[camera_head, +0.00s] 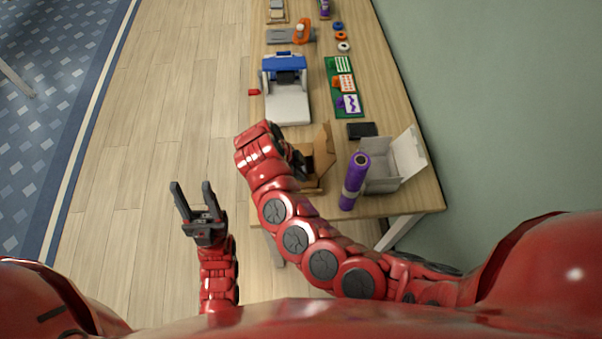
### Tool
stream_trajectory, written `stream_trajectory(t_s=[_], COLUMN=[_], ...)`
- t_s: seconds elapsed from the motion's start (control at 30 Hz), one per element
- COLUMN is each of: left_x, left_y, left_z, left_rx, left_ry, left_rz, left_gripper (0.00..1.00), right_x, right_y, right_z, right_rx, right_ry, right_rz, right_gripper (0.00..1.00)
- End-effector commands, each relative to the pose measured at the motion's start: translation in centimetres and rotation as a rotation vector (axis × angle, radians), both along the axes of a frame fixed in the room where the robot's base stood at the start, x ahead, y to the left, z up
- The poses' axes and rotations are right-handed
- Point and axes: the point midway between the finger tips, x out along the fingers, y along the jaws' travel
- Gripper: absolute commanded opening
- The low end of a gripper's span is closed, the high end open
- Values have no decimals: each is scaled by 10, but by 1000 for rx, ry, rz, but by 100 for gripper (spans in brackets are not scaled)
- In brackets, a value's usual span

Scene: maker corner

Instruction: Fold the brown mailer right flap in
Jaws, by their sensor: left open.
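The brown mailer (322,158) is an open cardboard box near the front of the table. A raised brown flap stands at its right side, and a brown edge shows at its near side. My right arm reaches over from the right, and its wrist covers the mailer's left part. My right gripper (300,163) is at the mailer's inside, dark and mostly hidden behind the wrist. I cannot see whether its fingers are open or touch a flap. My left gripper (194,203) is open and empty, over the floor left of the table.
A purple roll (354,181) stands right of the mailer, close to my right forearm. A black flat item (362,130), a blue and white machine (287,103) and green cards (344,87) lie farther back on the wooden table (385,85).

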Motion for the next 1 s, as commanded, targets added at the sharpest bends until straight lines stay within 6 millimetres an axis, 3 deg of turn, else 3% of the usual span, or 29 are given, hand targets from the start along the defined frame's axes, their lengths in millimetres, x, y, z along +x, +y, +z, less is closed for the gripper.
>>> stream_trajectory(t_s=[0.3,0.67,1.0], left_x=[0,0,0], left_y=[0,0,0], left_z=[-40,-25,-54], left_rx=[0,0,0], left_ry=[0,0,0], left_rz=[0,0,0], left_gripper=[50,50,50], right_x=[8,16,21], right_y=[-1,0,-5], right_z=[-7,0,-13], right_rx=[-9,-18,-29], right_ry=[83,230,364], right_rz=[3,22,11], right_gripper=[0,0,0])
